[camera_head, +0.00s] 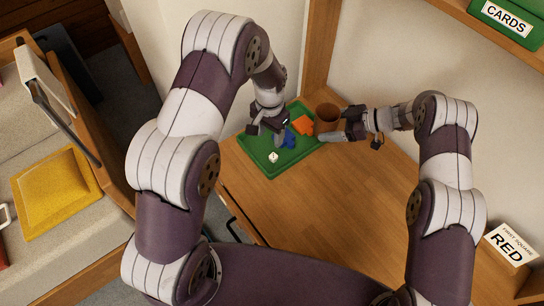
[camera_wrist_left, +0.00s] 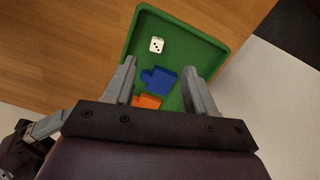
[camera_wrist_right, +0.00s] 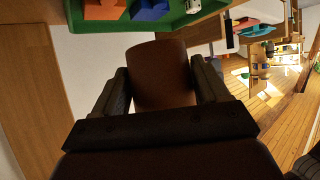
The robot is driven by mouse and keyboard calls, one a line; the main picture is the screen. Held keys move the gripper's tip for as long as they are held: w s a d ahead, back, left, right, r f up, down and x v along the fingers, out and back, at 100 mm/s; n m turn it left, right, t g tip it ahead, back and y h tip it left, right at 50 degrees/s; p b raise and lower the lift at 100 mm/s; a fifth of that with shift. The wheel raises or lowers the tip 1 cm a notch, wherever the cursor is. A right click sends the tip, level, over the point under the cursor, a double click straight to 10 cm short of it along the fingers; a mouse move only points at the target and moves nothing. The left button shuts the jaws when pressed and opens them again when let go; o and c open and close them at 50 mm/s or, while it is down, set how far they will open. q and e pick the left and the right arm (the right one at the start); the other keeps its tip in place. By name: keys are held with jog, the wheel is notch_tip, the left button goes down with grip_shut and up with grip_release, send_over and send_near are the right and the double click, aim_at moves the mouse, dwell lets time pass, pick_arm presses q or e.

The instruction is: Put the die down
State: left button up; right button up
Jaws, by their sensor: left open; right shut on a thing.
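The white die (camera_head: 273,157) lies on the floor of the green tray (camera_head: 259,159), near its front corner. It also shows in the left wrist view (camera_wrist_left: 157,45), beyond my fingertips and apart from them. My left gripper (camera_head: 267,133) is open and empty above the tray, with its fingers pointing down. My right gripper (camera_wrist_right: 160,66) is shut on a brown cup (camera_wrist_right: 161,77), which stands between its fingers beside the tray. The cup also shows in the head view (camera_head: 327,113).
A blue piece (camera_wrist_left: 160,78) and an orange piece (camera_head: 303,125) lie in the tray. The wooden desk in front of the tray is clear. A card reading RED (camera_head: 508,244) is at the right, and a green CARDS box (camera_head: 507,22) sits on a shelf.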

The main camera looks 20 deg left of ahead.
aim_at(273, 155)
pick_arm(q)
jog(key=shift+m, duration=0.5)
jog(key=f, duration=0.7)
jog(key=w+f, duration=0.1)
jog(key=f, duration=0.3)
jog(key=shift+d+f, duration=0.1)
jog(key=shift+d, duration=0.3)
grip_shut()
